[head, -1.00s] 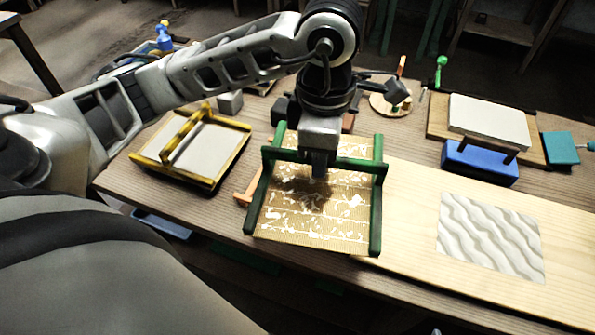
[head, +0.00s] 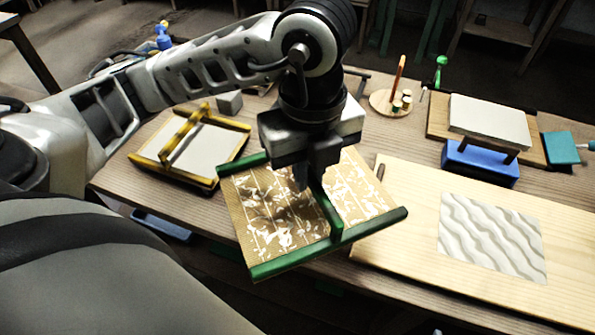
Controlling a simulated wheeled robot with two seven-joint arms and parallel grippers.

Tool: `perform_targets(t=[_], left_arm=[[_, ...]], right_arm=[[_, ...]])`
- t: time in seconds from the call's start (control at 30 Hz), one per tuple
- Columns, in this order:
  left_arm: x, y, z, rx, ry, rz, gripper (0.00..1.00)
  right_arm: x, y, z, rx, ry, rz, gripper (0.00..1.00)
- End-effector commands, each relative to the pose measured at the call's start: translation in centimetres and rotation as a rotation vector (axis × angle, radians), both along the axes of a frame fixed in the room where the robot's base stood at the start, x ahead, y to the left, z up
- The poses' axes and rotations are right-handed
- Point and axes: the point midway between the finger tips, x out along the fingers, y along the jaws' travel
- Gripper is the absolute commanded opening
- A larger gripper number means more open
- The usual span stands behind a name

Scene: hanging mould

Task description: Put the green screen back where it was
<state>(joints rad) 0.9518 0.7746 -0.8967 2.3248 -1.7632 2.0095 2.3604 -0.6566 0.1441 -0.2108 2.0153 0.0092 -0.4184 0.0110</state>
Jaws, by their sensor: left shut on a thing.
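The green screen (head: 275,208) is a mesh panel with white flecks, green side bars and a green crossbar handle. My left gripper (head: 305,180) is shut on the crossbar from above, and the screen appears to be held above the table's front part. The screen is turned at an angle to the table edge. Its right end overlaps the left end of the pale board in the picture. My left wrist hides its back middle part. My right gripper is not in view.
A yellow-framed screen (head: 203,147) lies on the wooden table (head: 130,187) at left. A pale board (head: 420,185) with a wavy grey sheet (head: 490,237) fills the right. Behind stand a blue block (head: 480,163), a white slab (head: 489,122) and a round peg stand (head: 383,105).

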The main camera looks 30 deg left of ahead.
Motion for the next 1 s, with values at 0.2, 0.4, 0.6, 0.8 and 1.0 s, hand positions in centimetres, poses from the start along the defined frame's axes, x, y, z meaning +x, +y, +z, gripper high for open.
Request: perform_targets(t=[0.2,0.4,0.6,0.8,1.0], left_arm=[[2.8,2.4,-1.9,0.001,0.007,0.032,0.0],[6.6,5.5,-4.2,-0.001,0.006,0.028,0.0],[9.0,7.6,-7.4,0.002,0.005,0.024,0.0],[10.0,8.3,-9.0,0.001,0.003,0.02,0.0],[10.6,8.9,-11.2,0.002,0.006,0.019,0.0]], right_arm=[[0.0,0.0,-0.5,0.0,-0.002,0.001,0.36],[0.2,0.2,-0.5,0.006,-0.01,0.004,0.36],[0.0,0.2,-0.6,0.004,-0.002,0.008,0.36],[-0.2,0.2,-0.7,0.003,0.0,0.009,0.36],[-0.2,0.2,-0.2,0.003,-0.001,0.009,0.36]])
